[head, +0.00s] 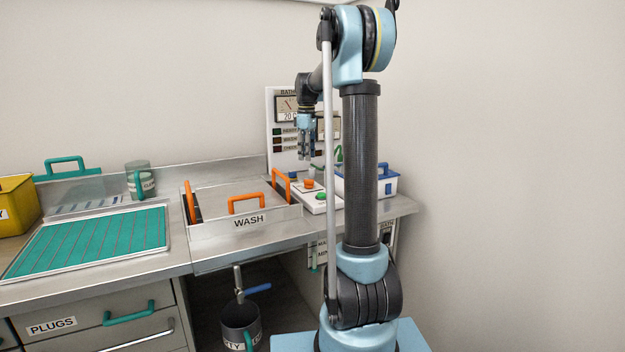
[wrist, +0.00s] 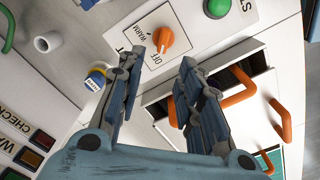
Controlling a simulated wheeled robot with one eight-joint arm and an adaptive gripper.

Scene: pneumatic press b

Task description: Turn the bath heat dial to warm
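The dial (wrist: 174,42) is an orange knob on a white plate in the wrist view. The words OFF and WARM are printed beside it; I cannot tell which one its pointer faces. It also shows as a small orange knob in the head view (head: 308,184), on a white control box (head: 322,206). My gripper (wrist: 160,55) is open and empty, its two fingers spread and pointing toward the dial. In the head view my gripper (head: 307,156) hangs above the control box, apart from the dial.
A green button (wrist: 219,8) sits next to the dial. A WASH basin (head: 248,221) with orange handles lies left of the control box. The upright BATH panel (head: 283,160) stands behind. A blue and white box (head: 383,184) is at the right.

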